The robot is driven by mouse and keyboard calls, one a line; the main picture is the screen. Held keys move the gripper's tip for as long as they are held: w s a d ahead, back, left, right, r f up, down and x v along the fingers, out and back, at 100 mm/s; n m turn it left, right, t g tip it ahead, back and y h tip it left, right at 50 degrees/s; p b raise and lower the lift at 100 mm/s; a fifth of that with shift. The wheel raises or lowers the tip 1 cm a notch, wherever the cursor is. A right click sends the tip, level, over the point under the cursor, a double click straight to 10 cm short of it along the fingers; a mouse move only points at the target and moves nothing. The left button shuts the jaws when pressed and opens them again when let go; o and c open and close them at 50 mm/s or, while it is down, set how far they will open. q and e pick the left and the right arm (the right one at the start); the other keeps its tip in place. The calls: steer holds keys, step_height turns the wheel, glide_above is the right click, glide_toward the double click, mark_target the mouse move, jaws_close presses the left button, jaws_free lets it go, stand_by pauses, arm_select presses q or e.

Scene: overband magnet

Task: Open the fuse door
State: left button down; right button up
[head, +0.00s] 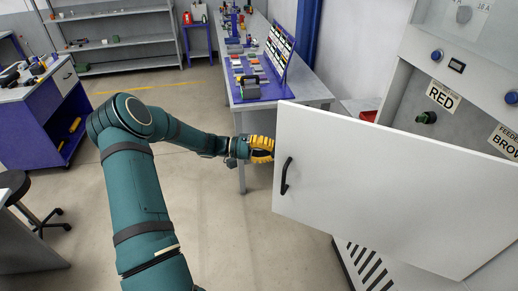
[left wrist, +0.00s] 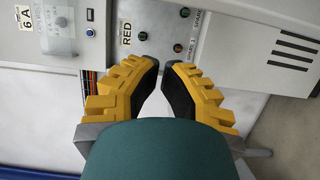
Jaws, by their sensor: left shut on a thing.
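The fuse door (head: 385,185) is a large white panel with a black handle (head: 286,175) near its left edge. It stands swung out from the grey cabinet (head: 400,95), with the cabinet front showing above and behind it. My left gripper (head: 265,149), with yellow and black fingers, is at the door's left edge, left of and above the handle. It is shut on the door; the door hides the fingertips in the head view. In the left wrist view the fingers (left wrist: 161,68) angle toward each other, and the grip itself is unclear. My right gripper is not in view.
The cabinet front carries a RED label (head: 443,97), a BROWN label and knobs. A long workbench (head: 310,92) with a blue display board stands behind the door. A blue cart (head: 50,120) and stool (head: 30,205) are at left. The floor between is clear.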

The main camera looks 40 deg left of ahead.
mark_target(277, 160)
arm_select(q)
steer(key=shift+s+d+p, duration=0.15)
steer(key=shift+s+d, duration=0.15)
steer(key=shift+d, duration=0.4)
steer(key=shift+s+d+p, duration=0.1)
steer(key=shift+s+d, duration=0.15)
steer(key=shift+d, duration=0.5)
steer(key=shift+s+d+p, duration=0.15)
steer(key=shift+s+d, duration=0.15)
steer(key=shift+d, duration=0.4)
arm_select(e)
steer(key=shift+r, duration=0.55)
arm_select(q)
steer(key=shift+s, duration=0.15)
